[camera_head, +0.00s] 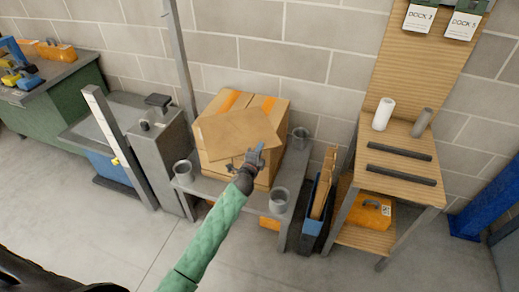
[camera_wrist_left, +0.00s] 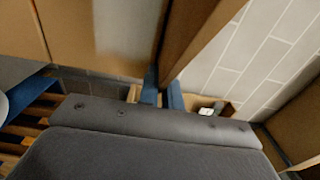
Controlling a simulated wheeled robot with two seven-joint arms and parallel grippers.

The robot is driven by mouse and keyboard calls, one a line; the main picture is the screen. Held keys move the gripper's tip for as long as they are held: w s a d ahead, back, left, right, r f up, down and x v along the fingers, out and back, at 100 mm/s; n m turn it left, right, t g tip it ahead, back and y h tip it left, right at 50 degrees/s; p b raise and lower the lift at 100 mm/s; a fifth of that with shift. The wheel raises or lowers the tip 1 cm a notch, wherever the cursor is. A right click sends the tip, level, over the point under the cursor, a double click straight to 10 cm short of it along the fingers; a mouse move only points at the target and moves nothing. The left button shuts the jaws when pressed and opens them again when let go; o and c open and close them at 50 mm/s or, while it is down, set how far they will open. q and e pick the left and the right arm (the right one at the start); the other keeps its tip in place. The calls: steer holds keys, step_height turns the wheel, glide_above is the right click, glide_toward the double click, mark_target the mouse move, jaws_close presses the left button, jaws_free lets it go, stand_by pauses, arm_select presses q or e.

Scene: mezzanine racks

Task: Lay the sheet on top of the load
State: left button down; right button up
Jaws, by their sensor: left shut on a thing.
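The sheet (camera_head: 235,132) is a flat brown cardboard piece. It overlaps the top and front of the load in the head view, turned at an angle to it; I cannot tell whether they touch. The load (camera_head: 275,108) is cardboard boxes with orange tape, standing on a grey bench. My left gripper (camera_head: 257,154) is shut on the sheet's near edge, in front of the load. In the left wrist view the blue fingers (camera_wrist_left: 163,92) pinch the sheet (camera_wrist_left: 200,35), seen nearly edge-on, with a cardboard face (camera_wrist_left: 120,30) to its left. My right gripper is not in view.
Grey cups stand around the load, at left (camera_head: 183,171), front right (camera_head: 279,200) and back right (camera_head: 299,138). A blue bin (camera_head: 313,222) holding cardboard stands right of the bench. A wooden shelf unit (camera_head: 400,148) stands farther right. A grey post (camera_head: 181,60) rises behind the load.

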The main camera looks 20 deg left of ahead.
arm_select(q)
steer(key=c, duration=1.6)
jaws_free()
